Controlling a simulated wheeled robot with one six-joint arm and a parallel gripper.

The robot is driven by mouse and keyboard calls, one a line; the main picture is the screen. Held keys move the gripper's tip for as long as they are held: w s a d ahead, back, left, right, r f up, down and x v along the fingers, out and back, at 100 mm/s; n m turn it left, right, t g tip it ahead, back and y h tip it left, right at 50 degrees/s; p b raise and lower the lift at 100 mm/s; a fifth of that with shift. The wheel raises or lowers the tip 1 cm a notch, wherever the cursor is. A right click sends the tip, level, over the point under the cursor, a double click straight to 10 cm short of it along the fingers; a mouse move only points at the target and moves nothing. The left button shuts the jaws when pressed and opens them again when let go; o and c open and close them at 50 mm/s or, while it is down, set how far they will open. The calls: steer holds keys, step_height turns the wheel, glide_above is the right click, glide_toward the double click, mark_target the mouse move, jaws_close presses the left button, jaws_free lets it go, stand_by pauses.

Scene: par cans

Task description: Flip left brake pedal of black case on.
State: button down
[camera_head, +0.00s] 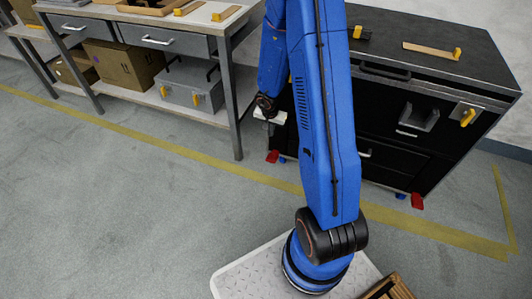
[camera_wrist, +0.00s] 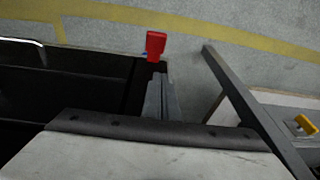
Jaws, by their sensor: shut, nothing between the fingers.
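The black case (camera_head: 455,95) is a black cabinet on casters at the right of the head view; its dark body also fills the left of the wrist view (camera_wrist: 85,90). Its left brake pedal (camera_head: 272,156) is a small red tab low at the left front corner. The red pedal also shows in the wrist view (camera_wrist: 155,44), just beyond my fingertips. A right red pedal (camera_head: 417,201) sits at the other front corner. My gripper (camera_wrist: 159,80) is shut and empty, pointing toward the left pedal, apparently above it and apart. In the head view my arm hides part of the cabinet front.
A workbench (camera_head: 233,90) with metal legs stands left of the cabinet, close to my gripper; its leg also shows in the wrist view (camera_wrist: 240,95). A grey case (camera_head: 190,85) and cardboard boxes (camera_head: 122,63) sit on its lower shelf. Floor in front is clear.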

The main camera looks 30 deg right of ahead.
steer(key=shift+s+a+f+g, duration=0.1)
steer(key=shift+s+f+g, duration=0.1)
steer(key=shift+f, duration=0.4)
steer(key=shift+s+f+g, duration=0.2)
steer(key=shift+f, duration=0.4)
glide_above(271, 158)
steer(key=shift+d+f, duration=0.15)
steer(key=shift+f, duration=2.3)
steer(key=shift+d+f, duration=0.1)
steer(key=shift+f, duration=2.35)
steer(key=shift+s+a+f, duration=0.15)
steer(key=shift+a+f, duration=0.05)
steer(key=shift+f, duration=0.75)
steer(key=shift+s+a+f, duration=0.15)
steer(key=shift+a+f, duration=0.05)
steer(key=shift+f, duration=0.75)
steer(key=shift+f, duration=0.1)
